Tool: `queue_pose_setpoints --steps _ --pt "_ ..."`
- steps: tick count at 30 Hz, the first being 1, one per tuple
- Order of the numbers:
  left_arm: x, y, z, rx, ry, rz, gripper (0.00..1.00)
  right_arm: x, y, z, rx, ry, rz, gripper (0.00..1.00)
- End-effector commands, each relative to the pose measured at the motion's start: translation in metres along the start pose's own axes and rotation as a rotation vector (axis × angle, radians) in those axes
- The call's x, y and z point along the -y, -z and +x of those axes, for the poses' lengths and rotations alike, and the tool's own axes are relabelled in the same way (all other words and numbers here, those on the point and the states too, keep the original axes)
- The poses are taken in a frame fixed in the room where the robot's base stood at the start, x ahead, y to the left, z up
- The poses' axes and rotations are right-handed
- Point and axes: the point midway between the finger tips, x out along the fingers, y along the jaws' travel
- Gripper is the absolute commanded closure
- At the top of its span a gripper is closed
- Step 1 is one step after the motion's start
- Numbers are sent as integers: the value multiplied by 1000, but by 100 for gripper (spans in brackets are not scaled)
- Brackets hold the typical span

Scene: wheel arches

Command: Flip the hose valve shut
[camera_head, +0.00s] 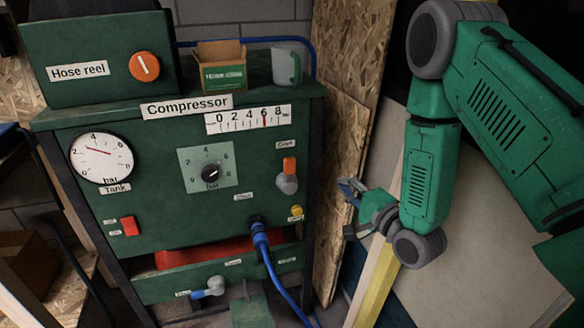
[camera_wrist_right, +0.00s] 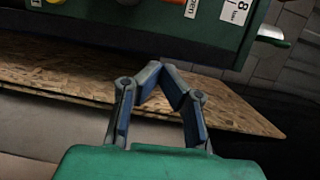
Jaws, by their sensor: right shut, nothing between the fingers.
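The compressor's green front panel (camera_head: 145,215) bears a grey valve with an orange handle (camera_head: 289,165), pointing up toward a small label that seems to read "Open". The orange handle (camera_wrist_right: 128,2) also shows, cut off, at the top edge of the wrist view. A second valve with a blue handle (camera_head: 215,284) sits low on the panel; its small labels are hard to read. My right gripper (camera_head: 346,207) is right of the panel, apart from both valves. In the wrist view my right gripper (camera_wrist_right: 160,68) has its fingertips together, empty. My left gripper is out of view.
A blue hose (camera_head: 272,262) hangs from the coupling below the orange-handled valve. A yellow button (camera_head: 296,212) is just under that valve. An open carton (camera_head: 222,68) and a jug (camera_head: 287,66) stand on top. A chipboard sheet (camera_head: 340,150) stands behind my right gripper.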

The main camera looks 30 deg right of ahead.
Motion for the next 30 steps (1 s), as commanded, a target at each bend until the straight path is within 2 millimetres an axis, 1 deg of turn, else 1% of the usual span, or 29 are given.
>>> queue_pose_setpoints --steps 6,10,14,24,27,30 --pt "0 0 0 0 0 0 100 -1 0 1 1 -2 -2 100" --pt "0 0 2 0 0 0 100 -1 -1 10 3 -2 -5 100" --pt "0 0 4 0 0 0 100 -1 -1 31 4 1 -6 100" --pt "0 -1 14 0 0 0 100 -2 -2 103 4 0 -6 100" --pt "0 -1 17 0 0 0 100 -2 -19 105 5 -4 -4 100" --pt "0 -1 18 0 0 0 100 -2 -30 108 3 -3 -4 100"
